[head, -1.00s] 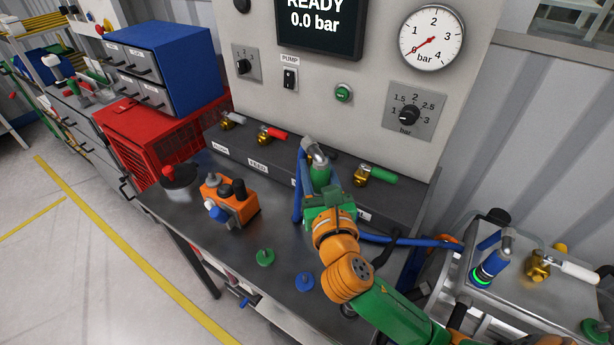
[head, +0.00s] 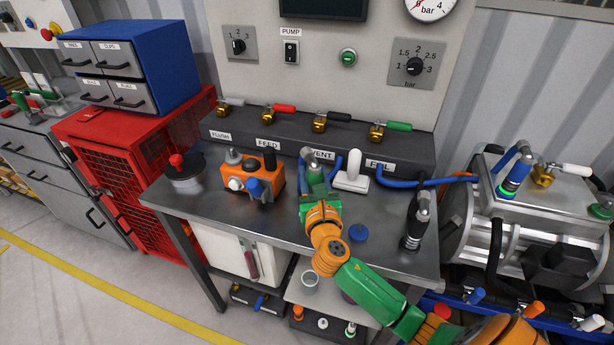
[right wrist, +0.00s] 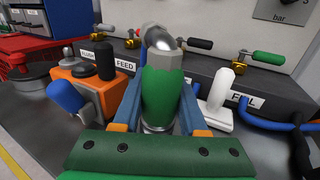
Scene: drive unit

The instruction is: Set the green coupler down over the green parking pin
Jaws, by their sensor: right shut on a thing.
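The green coupler (head: 314,178) has a green sleeve and a grey elbow on top; it stands about upright. It fills the middle of the right wrist view (right wrist: 162,92). My right gripper (head: 315,187) is shut on it, with blue fingers on both sides of the sleeve in the wrist view. The coupler is over the front middle of the bench. The green parking pin does not show now; the gripper and arm cover the bench left of the blue pin (head: 358,232). Whether the coupler's lower end touches anything is hidden. My left gripper is not in view.
An orange pump block (head: 250,180) stands left of the coupler, and a white-handled part (head: 351,172) close on its right. A black coupler (head: 417,222) stands at the bench's right end. Blue hoses (head: 425,182) run behind. A valve manifold (head: 345,145) lines the back.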

